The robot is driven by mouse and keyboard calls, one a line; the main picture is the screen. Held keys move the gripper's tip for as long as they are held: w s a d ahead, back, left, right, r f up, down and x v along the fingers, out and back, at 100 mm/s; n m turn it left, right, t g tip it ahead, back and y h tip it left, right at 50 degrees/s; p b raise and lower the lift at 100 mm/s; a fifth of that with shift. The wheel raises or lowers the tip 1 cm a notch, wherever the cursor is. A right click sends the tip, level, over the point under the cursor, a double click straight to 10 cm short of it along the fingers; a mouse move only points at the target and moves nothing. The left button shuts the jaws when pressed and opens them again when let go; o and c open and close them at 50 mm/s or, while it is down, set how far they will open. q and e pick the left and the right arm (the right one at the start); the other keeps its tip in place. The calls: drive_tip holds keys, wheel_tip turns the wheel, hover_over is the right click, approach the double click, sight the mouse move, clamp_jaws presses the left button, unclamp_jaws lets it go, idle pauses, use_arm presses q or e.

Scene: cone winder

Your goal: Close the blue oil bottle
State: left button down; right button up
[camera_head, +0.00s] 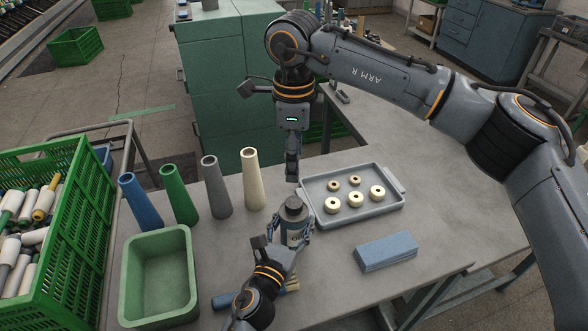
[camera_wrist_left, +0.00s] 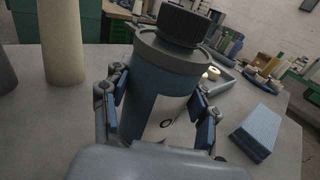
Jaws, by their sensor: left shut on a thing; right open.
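The blue oil bottle (camera_wrist_left: 148,82) stands upright with a white label, seen close in the left wrist view. A black ribbed cap (camera_wrist_left: 188,22) sits on its top; I cannot tell how tight it is. In the head view the bottle's grey shoulder (camera_head: 294,214) and dark cap (camera_head: 294,202) show near the table's middle. My left gripper (camera_head: 295,238) is shut around the bottle's body, a finger on each side. My right gripper (camera_head: 292,177) points down behind and above the cap, apart from it. It is open and empty, its fingers seen nearly edge-on.
A grey tray (camera_head: 325,217) with several pale rings lies right of the bottle, a blue block (camera_head: 386,251) in front of it. Several cones, including a cream one (camera_head: 253,180), stand to the left behind a green bin (camera_head: 128,280). A green crate (camera_head: 70,240) is at far left.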

use_arm(q)
drive_tip(key=shift+c, duration=1.5)
unclamp_jaws()
drive_tip(key=v, duration=1.2)
